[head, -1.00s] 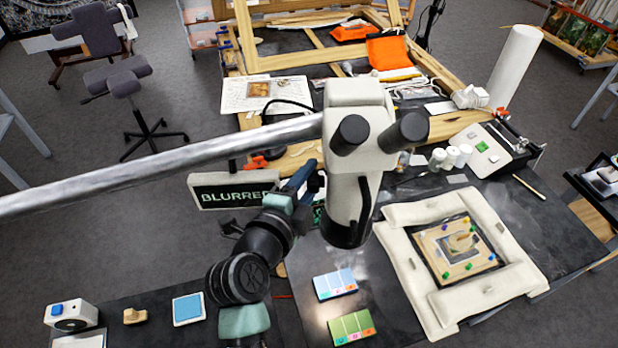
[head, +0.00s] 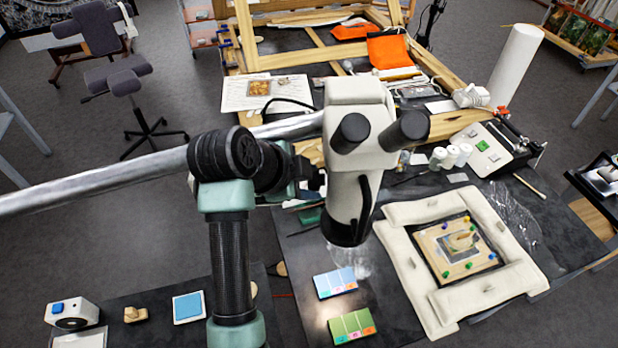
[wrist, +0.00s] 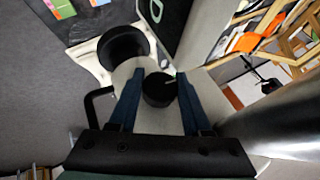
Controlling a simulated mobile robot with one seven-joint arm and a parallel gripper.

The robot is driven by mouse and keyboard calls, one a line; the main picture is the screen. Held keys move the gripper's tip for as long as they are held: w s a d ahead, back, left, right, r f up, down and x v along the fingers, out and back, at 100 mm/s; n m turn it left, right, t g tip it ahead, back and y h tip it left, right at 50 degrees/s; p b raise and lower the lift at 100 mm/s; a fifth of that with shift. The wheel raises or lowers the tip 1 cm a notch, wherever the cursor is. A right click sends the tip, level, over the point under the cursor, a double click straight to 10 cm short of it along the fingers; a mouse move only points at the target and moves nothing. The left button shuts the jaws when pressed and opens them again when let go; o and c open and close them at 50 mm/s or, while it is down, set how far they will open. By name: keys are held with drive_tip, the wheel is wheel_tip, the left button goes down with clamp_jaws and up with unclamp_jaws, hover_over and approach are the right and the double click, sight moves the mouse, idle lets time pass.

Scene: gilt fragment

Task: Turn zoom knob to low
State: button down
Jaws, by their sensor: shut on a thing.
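The white stereo microscope (head: 345,195) hangs on a grey boom, with two black eyepieces towards me. In the wrist view the black round zoom knob (wrist: 158,90) sits on the side of its pale body, with a short white line near the knob's upper right edge. My gripper (wrist: 160,76) has its two blue fingers on either side of the knob and is shut on it. In the head view the knob and fingertips are hidden by my arm and the microscope. No readable setting label shows around the knob.
The metal boom (head: 110,184) runs close beside my arm. A padded frame with a small picture board (head: 457,250) lies right of the microscope. Blue (head: 335,282) and green (head: 352,327) cards lie below it.

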drive_tip(key=shift+d+r+g, duration=0.1)
drive_tip(key=shift+g, duration=0.2)
drive_tip(key=shift+c, duration=1.8)
unclamp_jaws()
drive_tip(key=b+v, duration=0.2)
drive_tip(key=v, duration=1.1)
drive_tip(key=shift+b, duration=0.3)
